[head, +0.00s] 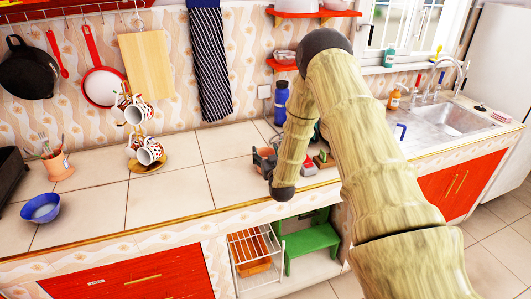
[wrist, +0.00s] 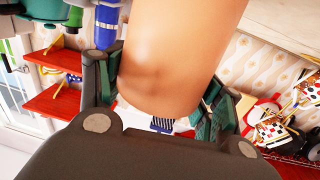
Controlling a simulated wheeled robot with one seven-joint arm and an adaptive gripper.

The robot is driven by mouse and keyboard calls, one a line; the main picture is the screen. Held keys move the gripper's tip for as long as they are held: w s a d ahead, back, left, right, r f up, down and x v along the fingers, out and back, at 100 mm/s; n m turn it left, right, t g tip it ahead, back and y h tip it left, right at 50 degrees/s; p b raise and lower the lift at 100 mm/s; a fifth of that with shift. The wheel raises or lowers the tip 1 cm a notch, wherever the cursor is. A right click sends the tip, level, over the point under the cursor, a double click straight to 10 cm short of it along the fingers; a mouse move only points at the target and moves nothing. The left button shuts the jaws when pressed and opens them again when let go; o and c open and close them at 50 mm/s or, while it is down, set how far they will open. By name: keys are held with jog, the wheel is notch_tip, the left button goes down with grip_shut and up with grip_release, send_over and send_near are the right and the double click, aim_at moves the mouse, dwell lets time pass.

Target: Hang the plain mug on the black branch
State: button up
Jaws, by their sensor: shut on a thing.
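A plain peach-tan cylinder, which looks like the plain mug (wrist: 175,55), fills the middle of the wrist view. My gripper (wrist: 160,105) has its dark green fingers on both sides of it and is shut on it. Its handle is not visible. I cannot tell which branch is black.
A blue bowl (head: 40,208) and an orange utensil pot (head: 58,166) stand left of the tree. A pan (head: 103,87) and a cutting board (head: 147,66) hang on the wall behind. A blue bottle (head: 281,103) stands at the back. The counter between tree and gripper is clear.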

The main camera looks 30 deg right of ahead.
jog(key=shift+f, duration=0.25)
jog(key=o, duration=1.1)
jog(key=shift+r, duration=0.1)
jog(key=shift+s, duration=0.1)
jog(key=b+v, duration=0.1)
jog(key=v, duration=0.2)
jog(key=b+v, duration=0.2)
jog(key=v, duration=0.2)
jog(key=b+v, duration=0.1)
jog(key=v, duration=0.2)
jog(key=shift+s+a, duration=0.2)
jog(key=shift+a, duration=0.2)
